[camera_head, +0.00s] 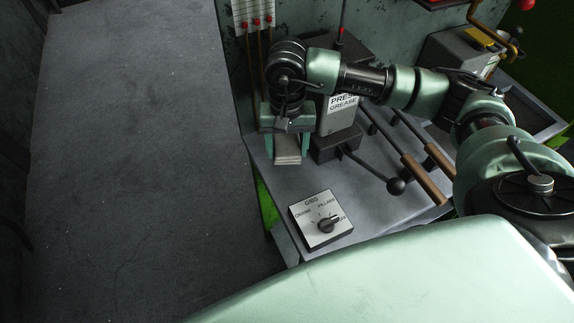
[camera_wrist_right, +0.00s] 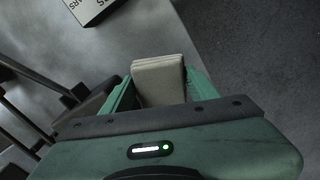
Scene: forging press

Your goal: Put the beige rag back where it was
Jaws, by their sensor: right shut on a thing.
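The beige rag (camera_head: 288,147) is a small folded pad. It is held between the fingers of my right gripper (camera_head: 287,148), close to the table's left edge and beside the grease box. In the right wrist view the rag (camera_wrist_right: 159,80) stands between the two green fingers (camera_wrist_right: 160,92), with its upper part sticking out past them. I cannot tell whether its lower end touches the table. My left gripper is not in view.
The grey table (camera_head: 300,180) carries a press grease box (camera_head: 340,116), a black-knobbed lever (camera_head: 395,186), a dial box (camera_head: 321,220) and wooden-handled tools (camera_head: 425,178). Open floor (camera_head: 130,150) lies to the left. A metal box (camera_head: 455,58) stands at the back right.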

